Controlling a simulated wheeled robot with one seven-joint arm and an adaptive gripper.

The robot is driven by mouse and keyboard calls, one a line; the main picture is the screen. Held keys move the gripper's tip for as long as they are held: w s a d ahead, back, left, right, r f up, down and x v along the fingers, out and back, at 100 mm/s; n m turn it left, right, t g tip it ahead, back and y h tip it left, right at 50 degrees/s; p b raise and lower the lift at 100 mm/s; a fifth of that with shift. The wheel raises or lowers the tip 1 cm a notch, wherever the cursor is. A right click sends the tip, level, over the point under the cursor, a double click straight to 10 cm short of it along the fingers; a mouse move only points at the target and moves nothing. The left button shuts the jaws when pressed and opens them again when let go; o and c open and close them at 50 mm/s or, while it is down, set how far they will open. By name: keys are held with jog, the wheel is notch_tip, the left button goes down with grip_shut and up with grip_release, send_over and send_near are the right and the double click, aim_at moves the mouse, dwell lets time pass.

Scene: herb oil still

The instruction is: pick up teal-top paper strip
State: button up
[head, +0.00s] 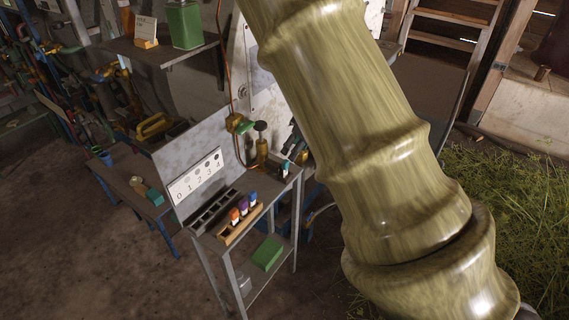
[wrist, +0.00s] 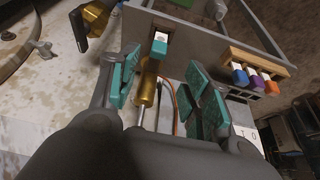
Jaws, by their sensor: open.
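The teal-top paper strip (wrist: 160,44) shows in the wrist view as a small white piece with a teal end, at the grey edge of the stand. In the head view it (head: 285,168) is at the stand's right end, near the brass tap. My gripper (wrist: 163,66) is open, with its teal-padded fingers on either side of the strip's line in the wrist view. The strip appears beyond the fingertips, with nothing held between them. Its lower part is hard to make out. In the head view my arm hides most of the gripper.
A wooden holder (head: 240,224) with orange, purple and blue-topped pieces stands beside a dark slotted rack (head: 213,211). A number board (head: 196,177) stands behind. A brass fitting (wrist: 147,85) lies between my fingers' lines in the wrist view. A green block (head: 267,252) is on the lower shelf.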

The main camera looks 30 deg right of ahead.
aim_at(286, 162)
jog(key=x, duration=0.5)
jog(key=shift+w, duration=0.15)
jog(key=shift+p+x, duration=0.85)
jog(key=shift+x, duration=1.8)
jog(key=shift+d, duration=0.1)
jog(key=c, duration=1.1)
jog(key=shift+o, duration=0.2)
